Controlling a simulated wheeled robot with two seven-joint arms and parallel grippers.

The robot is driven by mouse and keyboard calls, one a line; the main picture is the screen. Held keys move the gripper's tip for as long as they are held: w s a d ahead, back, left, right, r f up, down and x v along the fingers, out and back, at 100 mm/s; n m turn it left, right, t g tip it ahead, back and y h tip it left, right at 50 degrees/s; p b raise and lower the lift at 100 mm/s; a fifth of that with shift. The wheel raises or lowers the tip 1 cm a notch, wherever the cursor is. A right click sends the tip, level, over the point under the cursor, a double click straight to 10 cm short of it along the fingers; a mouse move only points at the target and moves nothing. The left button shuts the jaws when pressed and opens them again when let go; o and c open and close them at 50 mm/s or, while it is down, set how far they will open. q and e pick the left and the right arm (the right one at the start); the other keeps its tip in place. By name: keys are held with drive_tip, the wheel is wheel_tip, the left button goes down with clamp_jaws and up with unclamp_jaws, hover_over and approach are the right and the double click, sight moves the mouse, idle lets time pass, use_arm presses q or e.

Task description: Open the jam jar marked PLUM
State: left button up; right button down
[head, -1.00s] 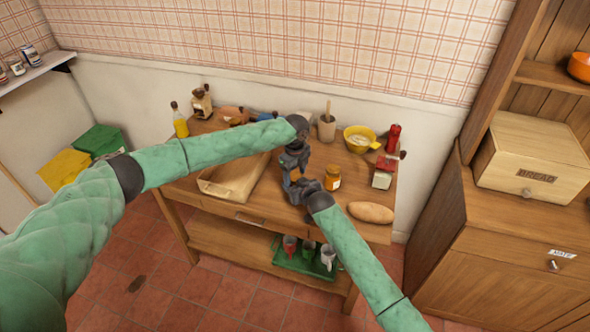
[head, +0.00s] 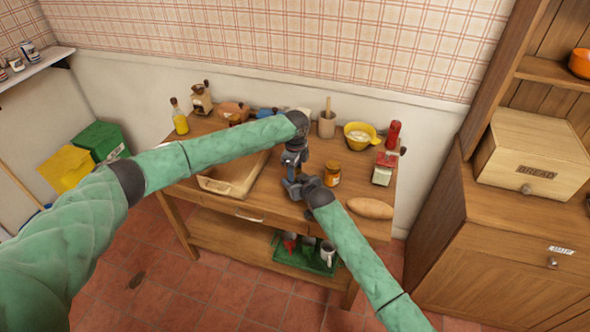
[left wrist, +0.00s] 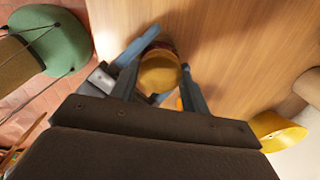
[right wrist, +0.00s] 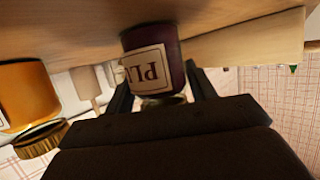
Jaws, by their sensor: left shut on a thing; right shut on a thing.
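The PLUM jar (right wrist: 172,38) is dark purple with a cream label; its letters show upside down in the right wrist view. My right gripper (right wrist: 155,78) is shut around the jar's body, one finger on each side. The jar's golden lid (left wrist: 160,74) shows in the left wrist view between the fingers of my left gripper (left wrist: 158,80), which is shut on it from above. In the head view my left gripper (head: 293,160) is directly over my right gripper (head: 298,188), and they hide most of the jar. I cannot tell whether the lid is loose.
An orange jar with a golden lid (head: 333,171) stands close to the right. A bread loaf (head: 370,208), a yellow bowl (head: 358,128) and a red-topped box (head: 383,170) are on the right of the table (head: 340,222). A wooden tray (head: 222,188) lies left.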

use_arm(q)
drive_tip(key=shift+r, duration=0.1)
drive_tip(key=o, duration=1.1)
drive_tip(key=shift+r, duration=2.25)
drive_tip(key=shift+c, duration=0.3)
wheel_tip(320, 180, up, 3)
drive_tip(key=m, duration=0.2)
drive_tip(key=shift+m, duration=0.3)
drive_tip(key=shift+f, duration=3.8)
